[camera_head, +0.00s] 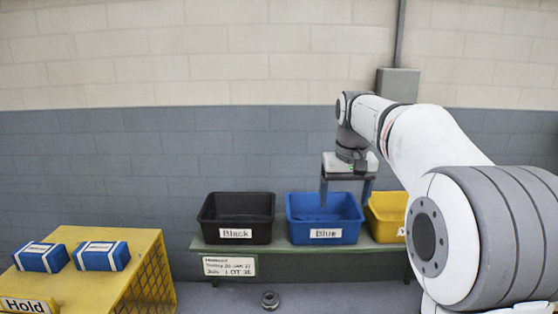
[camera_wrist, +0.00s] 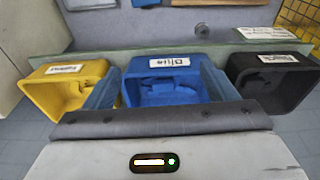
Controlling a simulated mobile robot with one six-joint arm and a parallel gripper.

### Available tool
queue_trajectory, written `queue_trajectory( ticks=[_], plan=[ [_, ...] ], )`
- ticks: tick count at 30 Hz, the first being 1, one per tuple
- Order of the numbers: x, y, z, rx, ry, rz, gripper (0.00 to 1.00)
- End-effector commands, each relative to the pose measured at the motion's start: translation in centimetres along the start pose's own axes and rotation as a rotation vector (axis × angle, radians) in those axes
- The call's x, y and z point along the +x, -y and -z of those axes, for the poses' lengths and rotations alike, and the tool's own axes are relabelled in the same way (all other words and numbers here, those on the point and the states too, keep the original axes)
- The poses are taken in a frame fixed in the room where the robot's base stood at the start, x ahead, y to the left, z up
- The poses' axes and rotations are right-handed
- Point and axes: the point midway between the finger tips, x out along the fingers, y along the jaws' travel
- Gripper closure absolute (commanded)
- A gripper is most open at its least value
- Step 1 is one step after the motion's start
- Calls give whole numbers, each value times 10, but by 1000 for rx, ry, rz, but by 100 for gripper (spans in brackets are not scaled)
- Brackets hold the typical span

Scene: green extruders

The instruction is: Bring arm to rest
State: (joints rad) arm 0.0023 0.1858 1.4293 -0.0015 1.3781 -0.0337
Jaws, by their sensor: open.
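My gripper (camera_head: 346,188) hangs from my white arm above the right part of the blue bin (camera_head: 308,236). Its fingers point down and stand apart, with nothing seen between them. In the wrist view my gripper (camera_wrist: 158,92) frames the blue bin (camera_wrist: 205,62), labelled Blue. The inside of the blue bin shows only in part, and its contents are unclear.
A black bin (camera_head: 235,241) and a yellow bin (camera_head: 386,228) flank the blue bin on a green bench (camera_head: 275,246). Two blue packages (camera_head: 41,257) (camera_head: 101,256) lie on a yellow Hold stand (camera_head: 75,285) at left. A grey ring-shaped part (camera_head: 270,300) lies on the floor.

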Motion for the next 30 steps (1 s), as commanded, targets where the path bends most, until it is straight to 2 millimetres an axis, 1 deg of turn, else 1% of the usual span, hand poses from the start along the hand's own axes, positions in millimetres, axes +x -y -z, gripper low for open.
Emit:
queue_trajectory(
  ticks=[1, 5, 6, 8, 9, 11, 12, 14, 15, 18, 21, 24, 27, 30],
  plan=[
    [4, 1, -21, 2, -10, 0, 21],
    [17, 2, -71, 6, -39, -1, 21],
    [22, 3, -86, 7, -48, -2, 21],
    [30, 4, -111, 9, -60, -2, 21],
    [37, 4, -127, 10, -69, -2, 21],
    [48, 5, -152, 12, -82, -3, 21],
    [56, 6, -168, 13, -90, -3, 21],
    [70, 6, -194, 15, -102, -3, 21],
    [79, 7, -210, 17, -111, -3, 21],
    [102, 8, -246, 19, -130, -3, 21],
    [121, 9, -274, 21, -143, -3, 21],
    [134, 10, -291, 23, -151, -3, 21],
    [140, 12, -299, 24, -156, -3, 21],
    [141, 12, -300, 24, -156, -3, 21]
  ],
)
